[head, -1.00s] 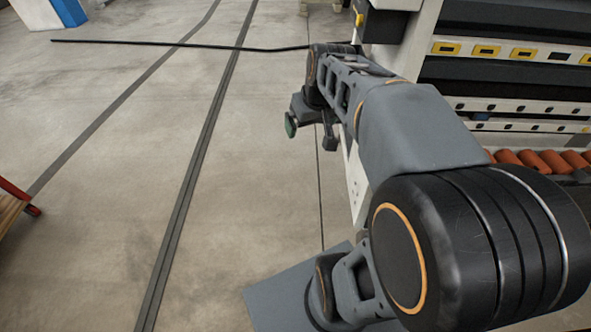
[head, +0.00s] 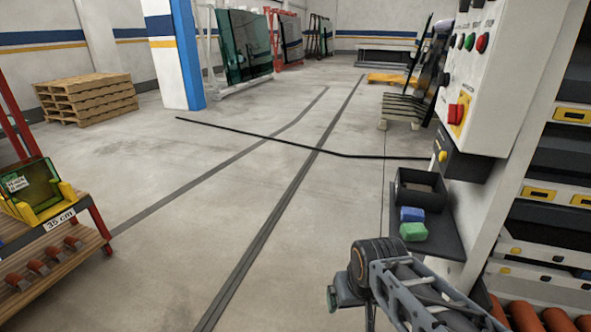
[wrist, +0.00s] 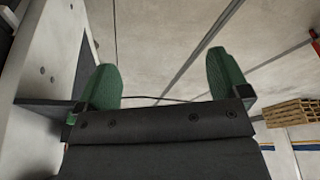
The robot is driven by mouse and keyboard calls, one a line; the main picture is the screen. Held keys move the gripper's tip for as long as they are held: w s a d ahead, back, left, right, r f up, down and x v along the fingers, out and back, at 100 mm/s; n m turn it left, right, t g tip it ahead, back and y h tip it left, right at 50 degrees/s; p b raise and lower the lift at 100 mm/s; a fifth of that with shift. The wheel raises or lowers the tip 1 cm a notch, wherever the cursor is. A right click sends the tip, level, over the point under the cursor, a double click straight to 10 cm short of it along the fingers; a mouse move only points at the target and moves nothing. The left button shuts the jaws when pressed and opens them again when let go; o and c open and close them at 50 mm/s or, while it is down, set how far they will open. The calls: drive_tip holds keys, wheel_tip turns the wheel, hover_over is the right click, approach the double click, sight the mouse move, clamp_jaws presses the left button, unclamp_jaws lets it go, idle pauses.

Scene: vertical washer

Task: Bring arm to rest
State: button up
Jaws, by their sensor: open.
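My gripper (wrist: 165,82) is open and empty in the wrist view, its two green fingertips wide apart with bare floor between and beyond them. In the head view my arm (head: 410,290) enters at the bottom right, with its dark wrist joint foremost. A green fingertip shows in the head view at the wrist's left side; the rest of the gripper is mostly hidden by the wrist.
The shelf holds a black bin (head: 420,192), a blue block (head: 412,214) and a green block (head: 413,232). A white control panel (head: 490,75) stands at the right. A wooden cart (head: 50,265) is at the left, pallets (head: 88,98) behind it.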

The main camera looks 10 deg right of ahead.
drive_tip(key=w+p+v, duration=0.3)
drive_tip(key=p+v, duration=0.8)
drive_tip(key=v, duration=0.1)
drive_tip(key=w+r+p+v, duration=0.1)
drive_tip(key=w+p+v, duration=0.2)
drive_tip(key=p+v, duration=0.8)
wheel_tip(320, 180, up, 2)
drive_tip(key=shift+s+a+r+t+p, duration=0.2)
drive_tip(key=shift+s+t+p, duration=0.1)
drive_tip(key=shift+s+t, duration=0.15)
